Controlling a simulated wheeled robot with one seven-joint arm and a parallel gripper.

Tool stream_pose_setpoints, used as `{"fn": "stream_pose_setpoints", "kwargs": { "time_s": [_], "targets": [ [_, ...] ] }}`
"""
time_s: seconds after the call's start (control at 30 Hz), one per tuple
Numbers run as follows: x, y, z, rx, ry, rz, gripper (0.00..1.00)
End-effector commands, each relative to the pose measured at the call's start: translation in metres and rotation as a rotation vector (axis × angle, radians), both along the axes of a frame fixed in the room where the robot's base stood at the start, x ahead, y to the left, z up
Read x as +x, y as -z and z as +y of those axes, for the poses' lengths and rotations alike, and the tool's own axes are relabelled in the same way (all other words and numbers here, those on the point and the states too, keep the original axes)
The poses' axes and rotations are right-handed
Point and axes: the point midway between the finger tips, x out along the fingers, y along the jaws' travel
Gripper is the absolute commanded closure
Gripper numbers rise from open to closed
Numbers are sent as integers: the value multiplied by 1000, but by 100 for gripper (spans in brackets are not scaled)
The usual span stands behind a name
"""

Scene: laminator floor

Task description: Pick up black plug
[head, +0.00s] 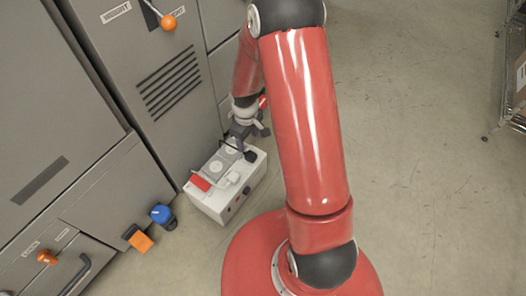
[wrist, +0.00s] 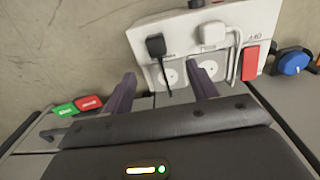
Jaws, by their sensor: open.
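The black plug (wrist: 156,46) sits on the top face of a white box (wrist: 142,36), with its cord running down towards my gripper. In the head view a dark piece that looks like the plug (head: 250,156) is at the box's far right end. My gripper (wrist: 163,82) is open and empty. In the wrist view its two fingers stand apart, and the plug shows between and beyond their tips. In the head view my gripper (head: 240,143) is just over the far end of the white box (head: 211,204). I cannot tell the exact gap to the plug.
A white plug (wrist: 211,30) with a white cord and a red rocker piece (wrist: 251,62) are beside the black plug. Grey cabinets (head: 165,75) stand close on the left, with a blue knob (head: 161,213) and an orange handle (head: 139,239). Open floor (head: 430,170) lies right.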

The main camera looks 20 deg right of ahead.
Motion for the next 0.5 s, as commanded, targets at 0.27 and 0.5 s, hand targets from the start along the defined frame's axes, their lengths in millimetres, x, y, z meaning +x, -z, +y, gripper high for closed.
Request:
{"fn": "stream_pose_setpoints", "kwargs": {
  "time_s": [0.27, 0.5],
  "targets": [
    [0, 43, 3, 11, -34, 28, 42],
    [1, 71, 3, 11, -33, 26, 42]
  ]
}}
